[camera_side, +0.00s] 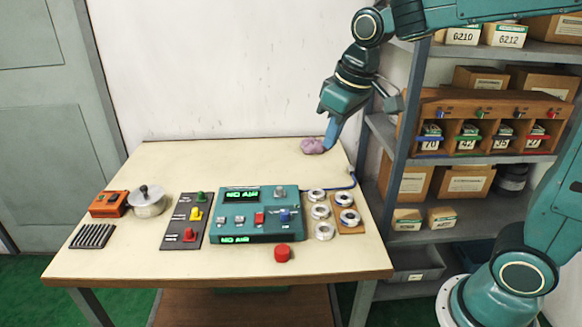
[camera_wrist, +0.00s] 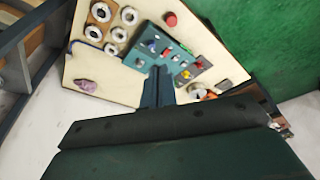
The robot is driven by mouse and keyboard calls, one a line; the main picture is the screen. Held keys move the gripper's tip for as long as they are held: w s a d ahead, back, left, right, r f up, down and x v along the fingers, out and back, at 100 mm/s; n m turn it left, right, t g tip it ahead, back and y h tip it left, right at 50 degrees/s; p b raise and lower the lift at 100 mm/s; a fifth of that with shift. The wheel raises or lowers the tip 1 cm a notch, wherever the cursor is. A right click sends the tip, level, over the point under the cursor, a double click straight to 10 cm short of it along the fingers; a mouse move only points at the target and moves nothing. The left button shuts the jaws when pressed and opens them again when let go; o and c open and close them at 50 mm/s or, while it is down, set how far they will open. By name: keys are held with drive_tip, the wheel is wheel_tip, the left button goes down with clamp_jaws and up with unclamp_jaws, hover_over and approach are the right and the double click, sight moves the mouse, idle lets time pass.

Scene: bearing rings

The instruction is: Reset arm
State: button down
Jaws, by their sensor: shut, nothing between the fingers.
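My gripper (camera_side: 331,134) is shut and empty, with its blue fingers pointing down above the back right of the table (camera_side: 130,240). In the side view its tips appear just right of a crumpled purple cloth (camera_side: 312,146); I cannot tell whether they touch it. In the wrist view my gripper (camera_wrist: 158,88) points toward the teal control box, and the purple cloth (camera_wrist: 86,85) lies to the left, apart from the fingers. Several bearing rings (camera_side: 320,212) lie at the table's right, some on a wooden board (camera_side: 350,228).
A teal control box (camera_side: 257,222) reading "NO AIR" stands mid-table beside a dark panel with coloured knobs (camera_side: 186,221). A red button (camera_side: 282,254) is at the front. A lidded metal pot (camera_side: 148,202) and orange box (camera_side: 108,204) stand left. A shelf (camera_side: 455,157) stands right.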

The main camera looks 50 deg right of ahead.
drive_tip(key=s+m+t, duration=0.1)
drive_tip(key=s+t, duration=0.1)
drive_tip(key=s, duration=1.5)
drive_tip(key=shift+s+d+f, duration=0.3)
drive_tip(key=shift+d, duration=0.1)
